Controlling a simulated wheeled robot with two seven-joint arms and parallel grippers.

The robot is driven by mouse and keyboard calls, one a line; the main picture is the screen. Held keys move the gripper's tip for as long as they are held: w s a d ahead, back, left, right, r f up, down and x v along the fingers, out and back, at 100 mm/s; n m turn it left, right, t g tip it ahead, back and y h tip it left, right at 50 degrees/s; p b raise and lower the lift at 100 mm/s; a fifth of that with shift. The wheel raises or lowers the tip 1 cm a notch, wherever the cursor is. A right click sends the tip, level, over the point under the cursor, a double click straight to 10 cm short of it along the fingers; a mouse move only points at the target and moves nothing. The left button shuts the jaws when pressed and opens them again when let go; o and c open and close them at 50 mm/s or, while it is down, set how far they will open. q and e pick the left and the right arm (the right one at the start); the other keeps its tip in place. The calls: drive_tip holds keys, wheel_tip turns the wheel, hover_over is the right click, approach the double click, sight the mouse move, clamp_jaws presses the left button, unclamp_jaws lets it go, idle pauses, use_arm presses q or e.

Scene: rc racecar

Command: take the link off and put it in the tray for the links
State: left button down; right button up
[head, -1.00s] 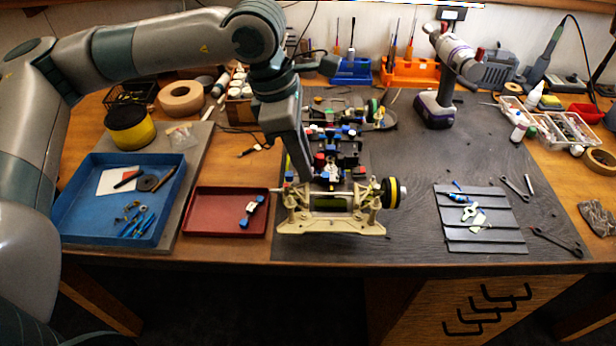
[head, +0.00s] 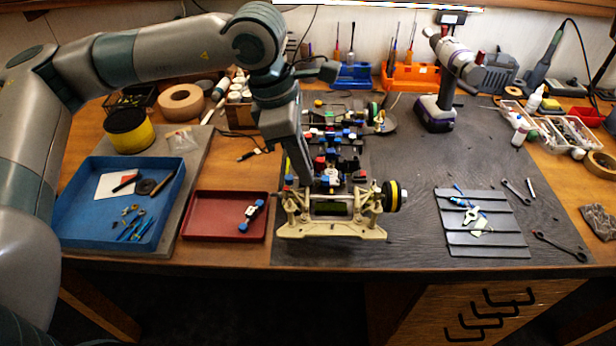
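The RC car (head: 335,229) stands on the dark mat with a cream end part toward me and a black and yellow wheel at its right. My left gripper (head: 306,180) points down at the left side of the car's near end; its fingertips are too small and dark to tell open from shut. I cannot make out a link at the fingertips. The red tray (head: 205,228) stands left of the car and holds one black link with blue ends (head: 251,215). My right gripper is not in view.
A blue tray (head: 82,233) with small parts stands at the far left. A grey ridged mat (head: 485,246) with small parts lies right of the car. A drill (head: 436,112) and screwdriver racks stand behind. The dark mat between car and ridged mat is clear.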

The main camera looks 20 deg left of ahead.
use_arm(q)
drive_tip(key=shift+r, duration=0.5)
idle(0.3)
drive_tip(key=shift+r, duration=0.1)
idle(0.3)
drive_tip(key=shift+d+p+v, duration=0.2)
drive_tip(key=shift+v, duration=0.75)
drive_tip(key=shift+d+p+v, duration=0.15)
drive_tip(key=shift+d+v, duration=0.1)
drive_tip(key=shift+v, duration=0.75)
drive_tip(key=shift+w+r, duration=0.1)
drive_tip(key=shift+w, duration=0.05)
